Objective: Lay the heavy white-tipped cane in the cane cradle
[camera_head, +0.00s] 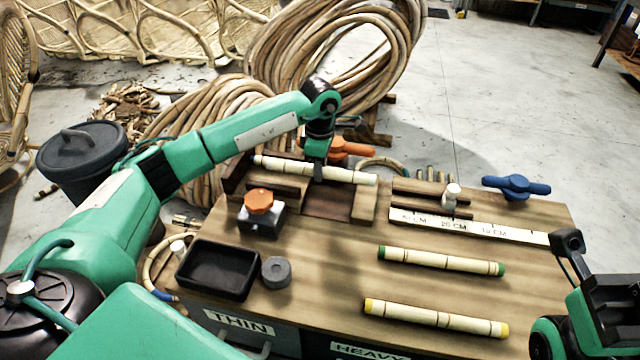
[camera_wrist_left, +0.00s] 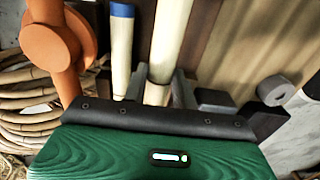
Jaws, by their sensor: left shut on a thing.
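The white-tipped cane (camera_head: 345,174) is pale, with dark bands. My left gripper (camera_head: 318,172) is shut on it near its middle. In the left wrist view the held cane (camera_wrist_left: 171,35) runs up between the fingers (camera_wrist_left: 160,92). The likely cane cradle, wooden blocks (camera_head: 364,206) around a dark recess, is directly below the cane. I cannot tell whether the cane touches it. A blue-tipped cane (camera_wrist_left: 122,45) lies beside the held one in the left wrist view. Black and green parts of my right arm show at the right edge, but its fingertips do not.
A green-tipped cane (camera_head: 440,261) and a yellow-tipped cane (camera_head: 436,318) lie at the front right. A black tray (camera_head: 218,292), a grey ring (camera_head: 276,271) and an orange-knobbed block (camera_head: 259,202) stand at left. An orange clamp (camera_head: 352,148) is behind the cane. A ruler (camera_head: 470,226) lies right.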

